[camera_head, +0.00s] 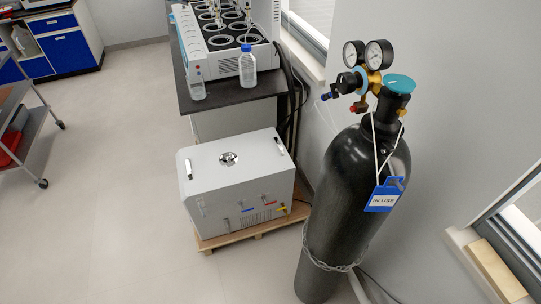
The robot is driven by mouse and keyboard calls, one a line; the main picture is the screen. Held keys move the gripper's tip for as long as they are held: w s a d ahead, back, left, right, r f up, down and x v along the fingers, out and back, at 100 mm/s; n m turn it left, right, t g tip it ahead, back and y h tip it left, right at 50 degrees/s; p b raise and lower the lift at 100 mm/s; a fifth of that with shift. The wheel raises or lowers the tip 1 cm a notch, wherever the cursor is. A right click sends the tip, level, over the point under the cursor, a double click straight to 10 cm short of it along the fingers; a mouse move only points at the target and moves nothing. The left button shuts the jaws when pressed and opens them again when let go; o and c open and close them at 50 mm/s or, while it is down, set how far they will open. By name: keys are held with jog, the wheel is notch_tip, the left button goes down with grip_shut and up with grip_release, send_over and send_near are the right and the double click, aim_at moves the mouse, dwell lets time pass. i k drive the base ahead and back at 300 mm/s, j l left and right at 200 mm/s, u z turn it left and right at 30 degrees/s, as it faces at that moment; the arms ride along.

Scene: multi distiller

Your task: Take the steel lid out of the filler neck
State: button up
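The steel lid (228,158) is a small, shiny, round piece on top of a white box-shaped unit (215,180). It sits near the middle of the unit's flat top. The filler neck cannot be made out apart from the lid at this size. How deep the lid sits cannot be told. My gripper is not in view, and no part of my arm shows near the unit.
A black gas cylinder (345,190) with gauges (367,55) stands to the unit's right, chained, with a blue tag. The unit rests on a wooden pallet (240,238). Behind it is a dark bench (225,98) with bottles. Open floor (110,190) lies left.

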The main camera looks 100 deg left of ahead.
aim_at(228, 159)
jog(key=u, duration=3.7)
jog(key=i+j+u, duration=0.1)
jog(key=j+u, duration=0.25)
jog(key=i+j+u, duration=0.15)
jog(key=j+u, duration=0.15)
jog(key=i+j+u, duration=0.2)
jog(key=j+u, duration=0.15)
jog(key=i+j+u, duration=0.35)
jog(key=i+j+z, duration=0.15)
jog(key=i, duration=0.2)
jog(key=i+j+z, duration=0.2)
jog(key=i, duration=0.15)
jog(key=i+l+z, duration=0.15)
jog(key=z, duration=0.3)
jog(key=i+z, duration=0.2)
jog(key=z, duration=0.25)
jog(key=i+l+z, duration=0.1)
jog(key=z, duration=0.35)
jog(key=i+j+z, duration=0.1)
jog(key=i+z, duration=0.15)
jog(key=z, duration=0.2)
jog(key=i+z, duration=0.8)
